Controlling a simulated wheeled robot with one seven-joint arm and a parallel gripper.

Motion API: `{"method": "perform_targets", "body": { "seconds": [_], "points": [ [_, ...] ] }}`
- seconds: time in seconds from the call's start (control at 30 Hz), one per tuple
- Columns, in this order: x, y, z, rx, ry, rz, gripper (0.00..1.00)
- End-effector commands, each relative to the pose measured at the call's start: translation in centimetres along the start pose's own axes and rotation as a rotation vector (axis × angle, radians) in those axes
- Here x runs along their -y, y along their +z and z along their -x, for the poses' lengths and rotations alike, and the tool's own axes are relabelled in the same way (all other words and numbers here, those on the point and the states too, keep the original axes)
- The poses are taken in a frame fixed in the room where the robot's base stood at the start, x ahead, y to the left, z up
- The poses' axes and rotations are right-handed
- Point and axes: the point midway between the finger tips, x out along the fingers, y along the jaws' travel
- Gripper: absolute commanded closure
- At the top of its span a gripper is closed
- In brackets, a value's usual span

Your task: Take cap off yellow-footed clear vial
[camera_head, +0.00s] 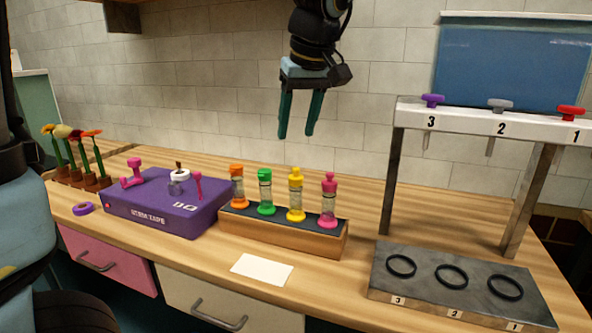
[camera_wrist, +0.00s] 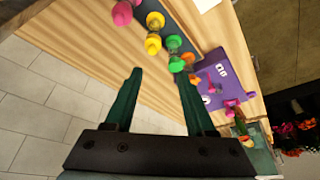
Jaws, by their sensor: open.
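The yellow-footed clear vial (camera_head: 296,199) stands upright third from the left in a wooden rack (camera_head: 290,240) with a dark top. Its yellow cap (camera_head: 296,176) sits on top of it. Orange (camera_head: 237,188), green (camera_head: 266,192) and pink (camera_head: 329,202) vials stand in the same rack, each with a matching cap. My gripper (camera_head: 296,134) is open and empty, raised above and behind the rack, fingers pointing down. The wrist view shows the open fingers (camera_wrist: 158,88), with the yellow vial (camera_wrist: 154,33) beyond them near the top edge.
A purple stem tape box (camera_head: 160,212) stands left of the rack, with potted flowers (camera_head: 75,160) farther left. A white card (camera_head: 262,269) lies in front. At right, a metal stand with numbered knobs (camera_head: 500,123) rises over a slab with black rings (camera_head: 451,276).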

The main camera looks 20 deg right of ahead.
Motion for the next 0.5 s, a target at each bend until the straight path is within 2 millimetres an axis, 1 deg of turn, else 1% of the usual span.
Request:
{"method": "perform_targets", "body": {
  "seconds": [0.03, 0.13, 0.33, 0.5],
  "points": [
    [-0.5, 0.1, 0.6, -0.007, 0.004, 0.003, 0.45],
    [-0.8, 0.2, 0.3, -0.012, 0.002, 0.010, 0.45],
    [-0.8, 0.1, -2.8, -0.011, 0.000, 0.011, 0.45],
    [-0.9, 0.1, -4.4, -0.012, 0.003, 0.012, 0.45]
  ]
}}
